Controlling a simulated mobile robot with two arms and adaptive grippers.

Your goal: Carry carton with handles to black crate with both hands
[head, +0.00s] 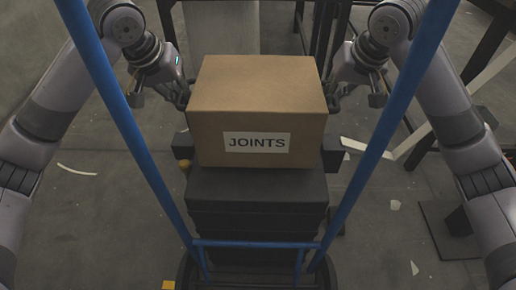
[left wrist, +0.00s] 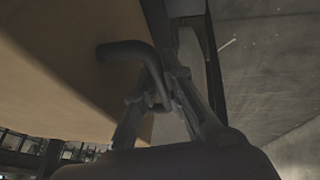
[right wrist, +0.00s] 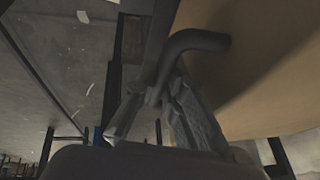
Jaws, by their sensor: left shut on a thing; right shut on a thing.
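The brown carton (head: 258,88) carries a white label reading JOINTS and is level in the middle of the head view. My left gripper (head: 180,97) is at its left side, shut on a dark bent handle that shows in the left wrist view (left wrist: 135,52). My right gripper (head: 336,97) is at its right side, shut on the other dark handle, seen in the right wrist view (right wrist: 190,42). The black crate (head: 258,187) appears directly below the carton, on a dark stack. Whether the carton touches it or hangs just above it, I cannot tell.
Blue bars (head: 130,125) of a frame rise on both sides between me and the carton, joined by a low blue crossbar (head: 255,244). Dark frames stand behind at the right. The grey floor (head: 95,215) at left is mostly clear, with scattered pale scraps.

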